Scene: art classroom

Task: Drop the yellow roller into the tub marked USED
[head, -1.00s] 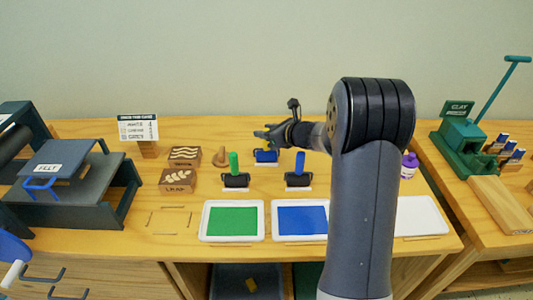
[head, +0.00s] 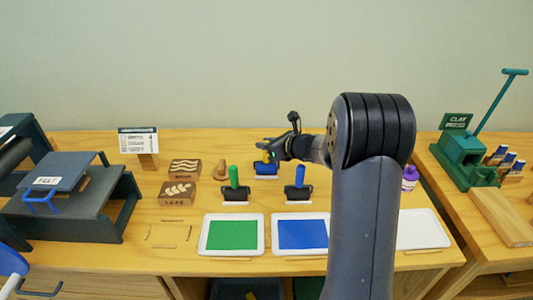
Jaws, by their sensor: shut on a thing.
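My gripper (head: 268,152) is at the back middle of the table, above a blue piece (head: 265,170). It is shut on a small yellow thing, which looks like the handle of the yellow roller (head: 267,157). The fingers hide most of it, and I cannot tell whether its lower end touches the blue piece. A dark grey tub (head: 246,290) shows in the opening under the table, cut off by the lower edge of the picture. No USED mark is readable on it.
A green-handled roller (head: 234,177) and a blue-handled roller (head: 297,178) stand in front of my gripper. Nearer are a green tray (head: 204,235), a blue tray (head: 326,236) and a white tray (head: 420,230). Carved blocks (head: 177,194) lie left; a press (head: 90,215) stands beyond them.

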